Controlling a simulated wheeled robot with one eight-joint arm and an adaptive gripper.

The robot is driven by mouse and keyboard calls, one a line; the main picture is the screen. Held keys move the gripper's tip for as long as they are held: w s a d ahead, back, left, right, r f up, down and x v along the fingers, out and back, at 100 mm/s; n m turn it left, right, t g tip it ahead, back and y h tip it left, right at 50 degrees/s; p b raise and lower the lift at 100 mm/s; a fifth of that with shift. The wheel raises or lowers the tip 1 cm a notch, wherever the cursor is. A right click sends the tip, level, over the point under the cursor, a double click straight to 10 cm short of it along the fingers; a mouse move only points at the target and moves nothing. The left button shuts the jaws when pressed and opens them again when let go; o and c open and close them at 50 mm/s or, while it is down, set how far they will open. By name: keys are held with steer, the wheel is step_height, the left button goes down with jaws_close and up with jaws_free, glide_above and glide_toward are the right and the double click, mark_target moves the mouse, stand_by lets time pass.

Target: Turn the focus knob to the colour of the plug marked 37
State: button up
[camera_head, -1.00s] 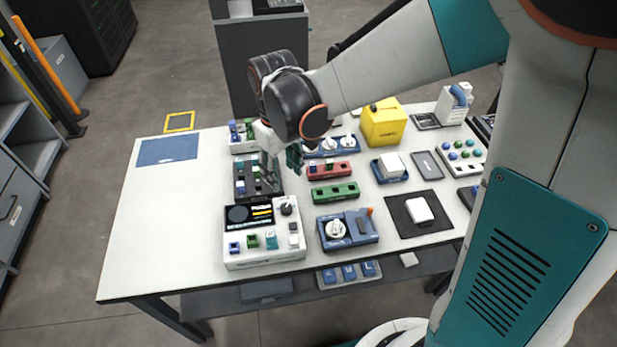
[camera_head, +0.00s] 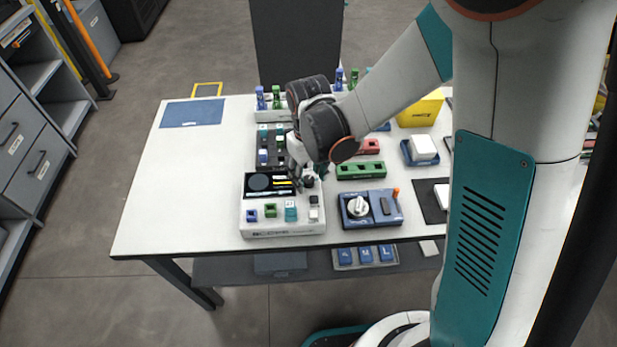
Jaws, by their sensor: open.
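The white console (camera_head: 283,228) stands at the table's front edge, with a dark screen and several coloured sockets. Its black knob (camera_head: 308,182) is at the upper right of its top, partly hidden by my gripper (camera_head: 307,173). My gripper points down just over this knob and is open; I cannot tell whether it touches it. Blue and green plugs stand upright in a white rack behind, among them a blue plug (camera_head: 260,98) and a green plug (camera_head: 276,97). The number 37 is not readable on any plug. A blue unit (camera_head: 370,222) to the right has a white dial (camera_head: 358,207).
A dark block (camera_head: 266,150) with small plugs lies behind the console. A green socket bar (camera_head: 361,170), a red bar (camera_head: 369,147) and a yellow box (camera_head: 420,112) stand to the right. The table's left side is clear except for a blue mat (camera_head: 193,112).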

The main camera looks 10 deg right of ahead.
steer(key=shift+f, duration=0.25)
steer(key=c, duration=1.1)
steer(key=shift+m+b, duration=0.35)
steer(key=shift+m, duration=1.95)
steer(key=o, duration=1.1)
steer(key=shift+r, duration=0.1)
